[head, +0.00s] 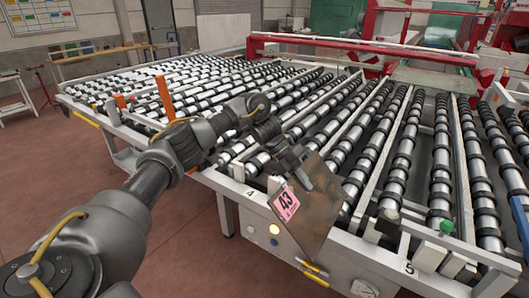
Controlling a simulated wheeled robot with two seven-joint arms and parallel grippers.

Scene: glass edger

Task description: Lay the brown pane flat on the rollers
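The brown pane (316,208) is a thin, brownish sheet with a pink label (286,203) reading 43. My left gripper (292,168) is at the pane's upper left edge and appears shut on it. The pane is held steeply tilted at the front edge of the roller table, its lower corner hanging in front of the table's white front panel. I cannot tell whether it touches the table. The rollers (402,150) are rows of metal bars with black rings, running away from the front edge. My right gripper is not in view.
A red frame (360,48) crosses the back. Orange posts (165,98) stand at the left edge.

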